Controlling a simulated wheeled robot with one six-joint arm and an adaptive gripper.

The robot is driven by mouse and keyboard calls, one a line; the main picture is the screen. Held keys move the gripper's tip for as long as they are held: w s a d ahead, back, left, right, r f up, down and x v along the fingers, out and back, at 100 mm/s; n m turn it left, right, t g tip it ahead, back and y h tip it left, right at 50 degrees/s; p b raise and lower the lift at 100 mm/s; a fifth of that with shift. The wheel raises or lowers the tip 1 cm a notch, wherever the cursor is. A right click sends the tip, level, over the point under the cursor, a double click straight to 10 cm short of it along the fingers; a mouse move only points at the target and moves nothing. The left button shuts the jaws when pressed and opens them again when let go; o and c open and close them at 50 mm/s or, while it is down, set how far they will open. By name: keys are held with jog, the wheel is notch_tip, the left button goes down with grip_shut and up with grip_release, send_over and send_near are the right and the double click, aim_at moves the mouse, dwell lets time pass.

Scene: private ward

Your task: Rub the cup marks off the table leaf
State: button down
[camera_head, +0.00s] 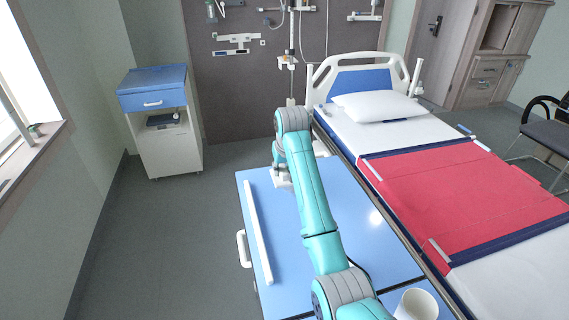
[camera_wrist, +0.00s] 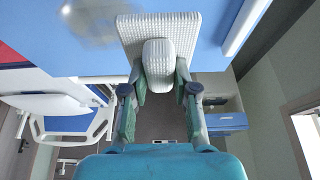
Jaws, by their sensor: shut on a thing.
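The blue table leaf (camera_head: 345,232) lies between my arm and the bed; it also fills the top of the wrist view (camera_wrist: 215,50). A grey, blurry mark (camera_wrist: 95,25) shows on it in the wrist view, left of the pad. My gripper (camera_wrist: 161,92) is shut on the raised grip of a white textured pad (camera_wrist: 190,30). The pad is over the leaf near its far edge; I cannot tell whether it presses on the surface. In the head view my arm hides most of the gripper and pad, and no mark is clear.
A white cup (camera_head: 418,304) stands on the near section, at the lower right. A white rail (camera_head: 257,232) runs along the leaf's left side. The bed (camera_head: 440,200) with its red cover is close on the right. A bedside cabinet (camera_head: 160,125) stands back left.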

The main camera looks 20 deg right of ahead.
jog(key=shift+a+f, duration=0.1)
jog(key=shift+f, duration=2.1)
jog(key=shift+f, duration=0.95)
jog(key=shift+d+r, duration=0.15)
jog(key=shift+d, duration=1.55)
jog(key=shift+d+f, duration=0.15)
jog(key=shift+d, duration=1.6)
jog(key=shift+d+f, duration=0.1)
jog(key=shift+d, duration=1.65)
